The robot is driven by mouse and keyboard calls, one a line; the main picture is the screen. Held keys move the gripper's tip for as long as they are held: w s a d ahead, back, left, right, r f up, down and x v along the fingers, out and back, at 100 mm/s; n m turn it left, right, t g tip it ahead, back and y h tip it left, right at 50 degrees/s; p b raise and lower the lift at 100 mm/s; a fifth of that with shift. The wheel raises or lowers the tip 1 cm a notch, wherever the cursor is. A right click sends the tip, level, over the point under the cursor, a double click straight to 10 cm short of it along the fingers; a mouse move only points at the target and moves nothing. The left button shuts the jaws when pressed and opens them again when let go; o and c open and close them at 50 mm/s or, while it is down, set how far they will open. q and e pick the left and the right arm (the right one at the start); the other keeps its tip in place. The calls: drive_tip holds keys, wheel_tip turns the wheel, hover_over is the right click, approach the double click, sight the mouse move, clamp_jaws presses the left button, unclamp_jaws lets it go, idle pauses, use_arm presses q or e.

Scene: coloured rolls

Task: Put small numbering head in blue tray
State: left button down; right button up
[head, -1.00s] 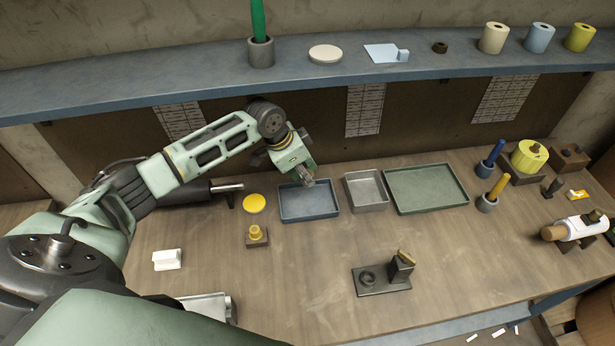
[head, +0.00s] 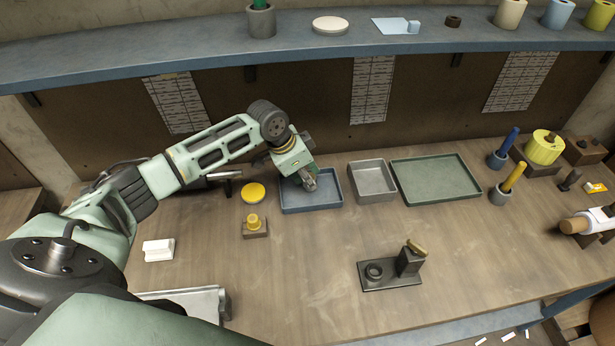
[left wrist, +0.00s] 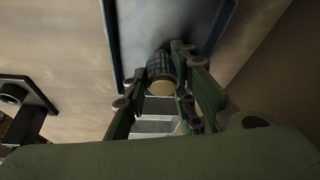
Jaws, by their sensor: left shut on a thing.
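The blue tray (head: 322,204) lies on the bench left of the middle in the head view. My left gripper (head: 309,183) is over the tray, pointing down. In the left wrist view the left gripper (left wrist: 165,85) is shut on the small numbering head (left wrist: 161,68), a dark ribbed cylinder with a tan end. The blue tray (left wrist: 137,30) shows behind it there. I cannot tell whether the numbering head touches the tray floor. My right gripper is in neither view.
A small grey tray (head: 372,183) and a larger green tray (head: 438,178) stand to the right of the blue tray. A yellow disc (head: 253,193) and a brown block with a yellow knob (head: 255,227) are to its left. A dark stand (head: 391,272) stands nearer the front.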

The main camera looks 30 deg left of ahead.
use_arm(q)
drive_tip(key=shift+f+b, duration=0.3)
drive_tip(key=shift+f, duration=0.25)
drive_tip(key=c, duration=1.4)
unclamp_jaws()
drive_tip(key=shift+v, duration=3.75)
